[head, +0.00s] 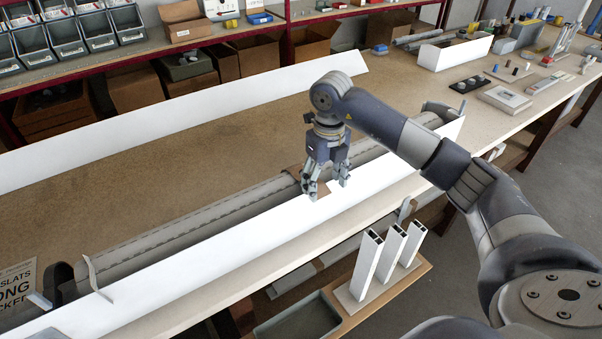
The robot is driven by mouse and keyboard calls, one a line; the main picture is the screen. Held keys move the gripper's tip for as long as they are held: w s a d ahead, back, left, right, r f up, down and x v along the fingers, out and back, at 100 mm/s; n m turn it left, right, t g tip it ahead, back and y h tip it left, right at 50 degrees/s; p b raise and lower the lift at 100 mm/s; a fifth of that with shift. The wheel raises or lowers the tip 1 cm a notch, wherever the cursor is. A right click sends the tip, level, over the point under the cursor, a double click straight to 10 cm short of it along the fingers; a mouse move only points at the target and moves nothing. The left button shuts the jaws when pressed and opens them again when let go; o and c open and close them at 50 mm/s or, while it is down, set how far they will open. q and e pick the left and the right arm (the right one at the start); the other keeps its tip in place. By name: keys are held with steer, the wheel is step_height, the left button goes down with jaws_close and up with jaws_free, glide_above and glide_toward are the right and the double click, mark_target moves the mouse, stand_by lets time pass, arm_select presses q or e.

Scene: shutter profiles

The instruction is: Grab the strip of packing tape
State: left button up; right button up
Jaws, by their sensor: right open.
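A brown strip of packing tape (297,172) lies across the long grey bundle of shutter profiles (200,222) on the workbench. A brown flap (322,190) shows on the white long panel near my fingers; I cannot tell for sure whether it is the same strip. My right gripper (329,184) points down over the bundle, just right of the tape, with its fingers apart. The fingertips are close to the brown flap, but I cannot tell whether they touch it. Part of the bundle is hidden behind my right gripper and arm. My left gripper is not in view.
A long white panel (240,255) runs along the bench's front edge, and another white panel (190,115) stands behind the bundle. Three upright white profile pieces (390,254) stand on a wooden ledge beside a grey bin (300,319). The bench between bundle and rear panel is clear.

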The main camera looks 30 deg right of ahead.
mark_target(324, 196)
steer(key=shift+s+f+p, duration=0.15)
steer(key=shift+f+p, duration=0.2)
steer(key=shift+p, duration=0.05)
step_height(324, 196, down, 4)
steer(key=shift+f+p, duration=0.1)
steer(key=shift+p, duration=0.8)
steer(key=c, duration=0.8)
